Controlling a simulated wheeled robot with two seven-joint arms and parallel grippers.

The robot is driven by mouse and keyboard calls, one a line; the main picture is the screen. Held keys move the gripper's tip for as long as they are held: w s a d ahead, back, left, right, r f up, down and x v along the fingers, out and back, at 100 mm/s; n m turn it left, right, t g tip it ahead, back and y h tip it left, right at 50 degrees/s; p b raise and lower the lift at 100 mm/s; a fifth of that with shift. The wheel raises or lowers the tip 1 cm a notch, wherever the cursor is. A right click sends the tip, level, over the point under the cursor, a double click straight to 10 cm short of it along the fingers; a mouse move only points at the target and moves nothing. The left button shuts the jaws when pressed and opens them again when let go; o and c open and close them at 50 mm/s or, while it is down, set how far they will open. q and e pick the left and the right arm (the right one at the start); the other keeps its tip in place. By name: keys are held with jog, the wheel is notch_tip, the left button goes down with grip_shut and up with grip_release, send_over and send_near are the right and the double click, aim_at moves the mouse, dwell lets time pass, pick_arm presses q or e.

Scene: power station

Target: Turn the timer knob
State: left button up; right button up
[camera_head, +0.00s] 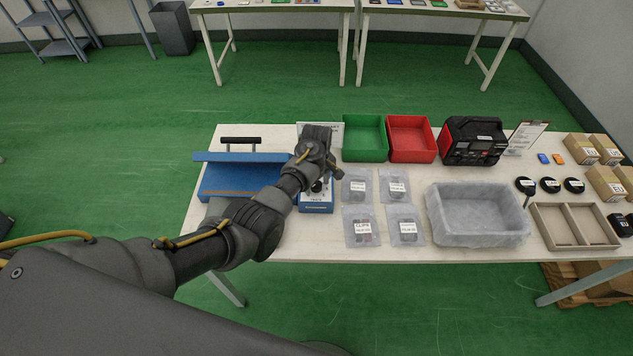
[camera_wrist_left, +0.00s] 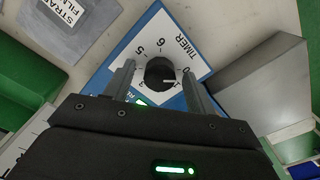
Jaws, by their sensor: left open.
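The timer knob (camera_wrist_left: 160,73) is round and black on a white dial plate (camera_wrist_left: 150,40) marked TIMER with numbers, in the left wrist view. A white line on the knob points toward the 0 side. The plate sits on a blue box, which also shows in the head view (camera_head: 316,207), partly hidden by my left arm. My left gripper (camera_wrist_left: 160,80) is open, with one finger on each side of the knob; I cannot tell whether they touch it. In the head view my left gripper (camera_head: 318,160) is over the box. My right gripper is not in view.
A blue press-like device (camera_head: 235,180) stands left of the box. Green (camera_head: 364,155) and red (camera_head: 410,157) bins stand behind. Labelled bags (camera_head: 361,226) and a grey lined tray (camera_head: 480,240) lie to the right. A black and red machine (camera_head: 472,140) stands farther right.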

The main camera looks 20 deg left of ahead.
pick_arm(q)
jog(key=shift+c, duration=0.3)
jog(key=c, duration=0.9)
jog(key=shift+c, duration=0.2)
jog(key=shift+m, duration=0.3)
